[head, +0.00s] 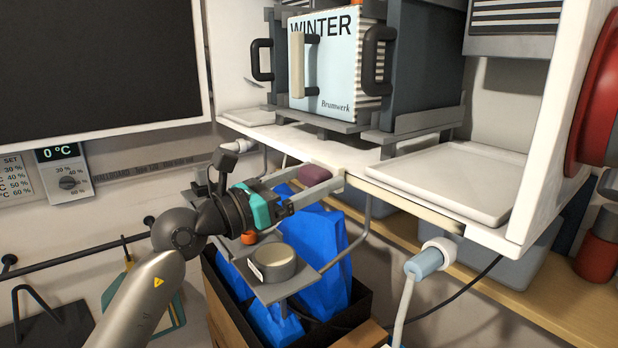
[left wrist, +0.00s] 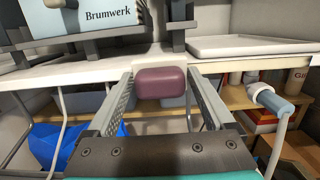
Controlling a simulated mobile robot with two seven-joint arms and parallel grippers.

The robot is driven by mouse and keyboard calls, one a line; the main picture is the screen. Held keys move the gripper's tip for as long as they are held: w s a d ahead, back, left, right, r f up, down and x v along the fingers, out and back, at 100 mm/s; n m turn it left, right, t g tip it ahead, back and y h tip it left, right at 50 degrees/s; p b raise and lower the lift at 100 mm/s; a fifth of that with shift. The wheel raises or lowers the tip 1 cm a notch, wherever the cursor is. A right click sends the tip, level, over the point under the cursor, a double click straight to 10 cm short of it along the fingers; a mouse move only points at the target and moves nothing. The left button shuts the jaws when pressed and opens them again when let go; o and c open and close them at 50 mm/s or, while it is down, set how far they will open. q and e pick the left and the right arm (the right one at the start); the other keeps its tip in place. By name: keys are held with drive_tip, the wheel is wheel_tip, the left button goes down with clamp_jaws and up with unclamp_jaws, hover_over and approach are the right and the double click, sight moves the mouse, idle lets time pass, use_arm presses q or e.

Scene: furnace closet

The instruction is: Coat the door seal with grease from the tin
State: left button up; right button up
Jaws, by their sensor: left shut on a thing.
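My left gripper (head: 318,179) is shut on a maroon block (head: 314,173), held between the fingertips just in front of the cabinet's pale front edge (head: 400,198). In the left wrist view the maroon block (left wrist: 161,83) sits between both fingers, close to that edge; I cannot tell whether it touches. A round grey tin (head: 275,265) with a cream-coloured top surface, open, stands on a small grey shelf (head: 305,276) below the gripper. I cannot single out the door seal with certainty. My right gripper is not in view.
A boxed filter marked WINTER (head: 325,65) stands in the cabinet between dark handles. A white tray (head: 450,180) lies to its right. A blue-ended hose (head: 425,262) hangs below the edge. A large dark panel (head: 95,60) is at left. Blue bags (head: 320,240) fill a crate underneath.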

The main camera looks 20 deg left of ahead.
sight(351, 176)
use_arm(q)
drive_tip(key=shift+w+d+r, duration=0.1)
drive_tip(key=shift+w+d, duration=0.15)
drive_tip(key=shift+s+d+r+p, duration=0.1)
drive_tip(key=shift+s+d+p, duration=0.5)
drive_tip(key=shift+p, duration=0.4)
drive_tip(key=shift+s+d+p, duration=0.7)
drive_tip(key=shift+d+p, duration=0.1)
drive_tip(key=shift+d, duration=0.1)
drive_tip(key=shift+w, duration=0.1)
drive_tip(key=shift+w+a+f+b, duration=0.25)
drive_tip(key=shift+w+a+b, duration=0.55)
drive_tip(key=shift+a+b, duration=0.15)
drive_tip(key=shift+w+a+r+b, duration=0.1)
drive_tip(key=shift+w+a+b, duration=0.25)
drive_tip(key=shift+a, duration=0.2)
